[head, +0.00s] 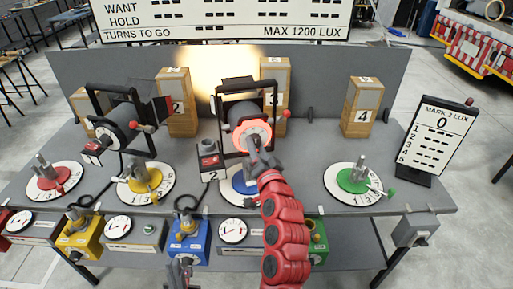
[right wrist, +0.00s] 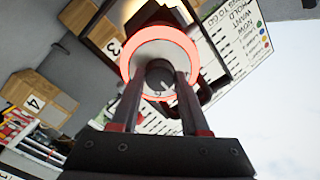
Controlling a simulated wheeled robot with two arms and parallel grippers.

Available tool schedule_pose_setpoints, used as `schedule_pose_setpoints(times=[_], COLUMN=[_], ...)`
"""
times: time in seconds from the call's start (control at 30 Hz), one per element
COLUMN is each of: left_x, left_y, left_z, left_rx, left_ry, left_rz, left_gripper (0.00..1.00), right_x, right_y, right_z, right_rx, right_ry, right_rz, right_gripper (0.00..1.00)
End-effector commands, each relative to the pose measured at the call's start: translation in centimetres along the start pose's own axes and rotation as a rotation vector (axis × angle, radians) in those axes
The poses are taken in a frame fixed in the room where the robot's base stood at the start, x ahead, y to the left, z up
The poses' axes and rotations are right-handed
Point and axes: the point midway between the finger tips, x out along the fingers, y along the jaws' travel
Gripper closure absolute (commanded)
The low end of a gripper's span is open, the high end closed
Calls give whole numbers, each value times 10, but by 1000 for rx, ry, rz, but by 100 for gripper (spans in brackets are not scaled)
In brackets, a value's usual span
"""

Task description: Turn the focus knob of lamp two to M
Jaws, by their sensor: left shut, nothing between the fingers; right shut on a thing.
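Lamp two (head: 238,100) stands on the grey bench with its back toward me and a label 2 beside it. A ring on its back glows red around the focus knob, which the right wrist view shows as a dark round knob (right wrist: 160,73) at the centre of a pale dial (right wrist: 178,52). My right gripper (head: 254,150) is at the lamp's back, its fingers (right wrist: 158,88) closed on either side of the knob. The marks on the dial are too small to read. My left gripper (head: 180,268) is shut and empty, low in front of the bench.
Another lamp (head: 120,118) stands to the left. Round dials with red (head: 53,180), yellow (head: 145,182) and green (head: 355,179) centres lie along the bench front. Wooden blocks (head: 362,105) stand behind. A MARK 2 LUX board (head: 437,138) reads 0.

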Motion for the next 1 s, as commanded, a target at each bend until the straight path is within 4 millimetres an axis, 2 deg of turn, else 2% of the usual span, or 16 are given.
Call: schedule_pose_setpoints(times=[0.03,0.07,0.2,0.53,0.67,0.97,1.0], left_x=[0,0,0,-1,-4,-16,-4], left_y=[0,0,0,0,0,1,0], left_z=[0,0,0,0,1,3,1], left_rx=[0,0,0,0,0,0,0], left_ry=[0,0,0,0,0,0,-1], left_rz=[0,0,0,0,0,0,0], left_gripper=[100,100,100,100,100,100,100], right_x=[0,0,0,-1,-9,-60,-67], right_y=[0,0,0,0,0,1,-3], right_z=[0,0,0,0,3,2,-3], right_rx=[-1,-1,-1,-1,-1,0,0], right_ry=[0,0,0,0,-3,2,0], right_rz=[1,1,1,0,-1,-2,2], right_gripper=[100,51,26,24,24,24,24])
